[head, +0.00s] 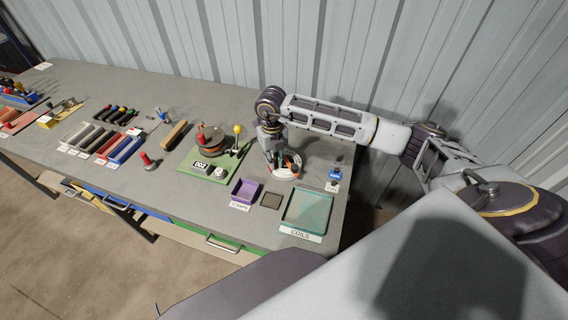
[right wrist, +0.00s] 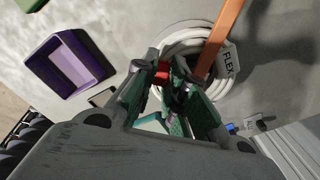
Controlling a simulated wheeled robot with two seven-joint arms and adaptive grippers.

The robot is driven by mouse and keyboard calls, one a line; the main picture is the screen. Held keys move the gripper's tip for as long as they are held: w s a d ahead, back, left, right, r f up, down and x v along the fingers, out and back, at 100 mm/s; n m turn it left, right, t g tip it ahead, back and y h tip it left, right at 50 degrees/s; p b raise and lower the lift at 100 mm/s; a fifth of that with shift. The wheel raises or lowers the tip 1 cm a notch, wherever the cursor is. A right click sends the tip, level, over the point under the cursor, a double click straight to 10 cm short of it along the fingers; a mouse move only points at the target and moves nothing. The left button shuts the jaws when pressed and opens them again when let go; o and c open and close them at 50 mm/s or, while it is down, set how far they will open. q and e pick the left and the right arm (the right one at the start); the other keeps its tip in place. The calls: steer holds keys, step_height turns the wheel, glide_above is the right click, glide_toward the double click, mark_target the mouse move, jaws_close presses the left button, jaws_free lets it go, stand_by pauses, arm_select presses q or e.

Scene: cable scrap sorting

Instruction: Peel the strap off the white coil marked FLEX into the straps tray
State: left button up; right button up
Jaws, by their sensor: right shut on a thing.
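The white coil (right wrist: 181,37) lies flat on the bench with its FLEX tag (right wrist: 228,62) at its right side in the right wrist view. It also shows in the head view (head: 287,171), partly behind my gripper. My right gripper (right wrist: 168,72) is over the coil, its fingers closed on a small red piece (right wrist: 161,73) that looks like part of the strap. An orange band (right wrist: 222,40) crosses the coil beside the fingers; whether it joins the red piece is hidden. The purple tray (head: 245,192), its label too blurred to read surely, stands empty in front of the coil.
A teal tray (head: 307,210) labelled COILS stands near the bench's front right corner. A dark square pad (head: 271,200) lies between the trays. A green board (head: 214,160) with a reel stands left of the gripper. Small items lie to the right.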

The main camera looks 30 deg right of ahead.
jaws_close()
steer(key=shift+r, duration=0.35)
steer(key=shift+r+p, duration=1.35)
steer(key=shift+r, duration=0.95)
